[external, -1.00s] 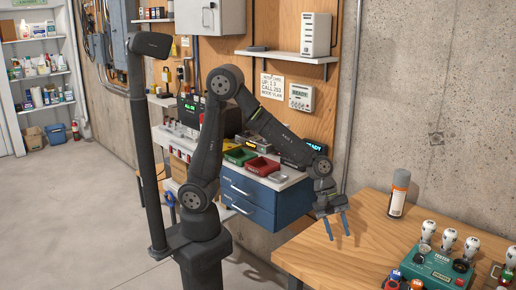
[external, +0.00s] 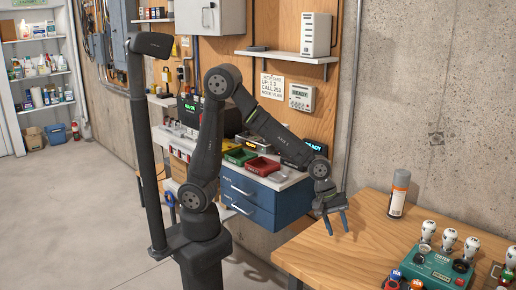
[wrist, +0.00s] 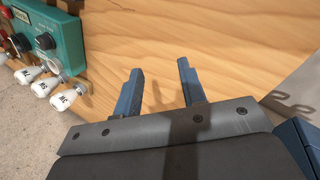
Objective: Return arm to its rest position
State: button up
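My gripper (external: 337,223) hangs over the left end of the wooden workbench (external: 365,240) in the external view, fingers pointing down. The arm reaches out and down from its dark base, with its elbow bent high. In the wrist view the two blue fingers of my gripper (wrist: 158,83) are apart, with only bare wood (wrist: 205,35) between and beyond them. Nothing is held.
The green tester box (external: 438,268) with white-topped bulbs stands on the bench at right; it also shows in the wrist view (wrist: 50,38). A spray can (external: 398,194) stands at the back. Behind the arm is a blue drawer cabinet (external: 250,195) with red and green bins.

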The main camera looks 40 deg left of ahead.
jog(key=shift+s+d+r+n+g+h, duration=0.8)
jog(key=shift+d+r+n+g+h, duration=1.1)
jog(key=shift+d+r+n+h, duration=2)
jog(key=w+d+r+n+t+h, duration=0.1)
jog(key=w+r+n+t+h, duration=0.35)
jog(key=w+r, duration=0.25)
jog(key=shift+n+h, duration=0.25)
jog(key=shift+h, duration=0.2)
jog(key=shift+w+f, duration=0.25)
jog(key=shift+f, duration=1.15)
jog(key=shift+w+f, duration=0.2)
jog(key=shift+f, duration=1.2)
